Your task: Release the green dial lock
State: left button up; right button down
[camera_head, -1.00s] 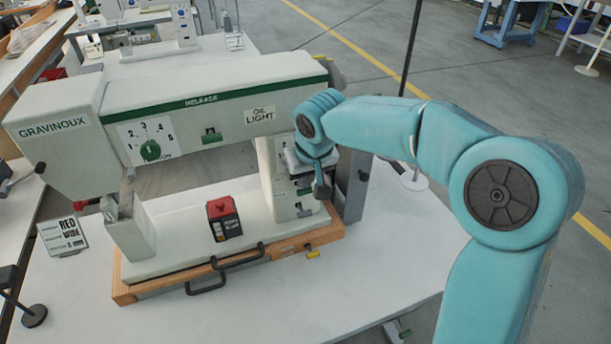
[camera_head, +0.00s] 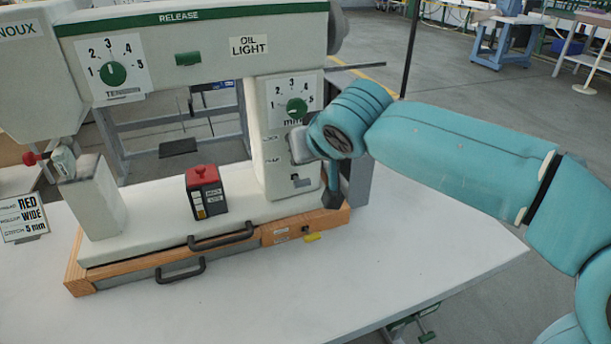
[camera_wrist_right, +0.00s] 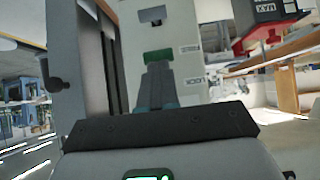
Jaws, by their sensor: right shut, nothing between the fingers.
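Below the plate are two small labels. In the right wrist view, which looks upside down, a small green lock piece (camera_wrist_right: 158,56) sits on the pale column face beside the labels. My right gripper (camera_wrist_right: 158,75) is shut, with its grey fingertips right at the green piece and overlapping its edge; I cannot tell if they touch. In the head view the wrist (camera_head: 302,146) hides this piece. My left gripper is out of view.
Another green dial (camera_head: 113,74) and a green slider (camera_head: 188,58) are on the press arm. A red-topped black box (camera_head: 205,192) stands on the base, left of the column. A grey box (camera_head: 357,185) stands close on the column's right. The table's front (camera_head: 270,305) is clear.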

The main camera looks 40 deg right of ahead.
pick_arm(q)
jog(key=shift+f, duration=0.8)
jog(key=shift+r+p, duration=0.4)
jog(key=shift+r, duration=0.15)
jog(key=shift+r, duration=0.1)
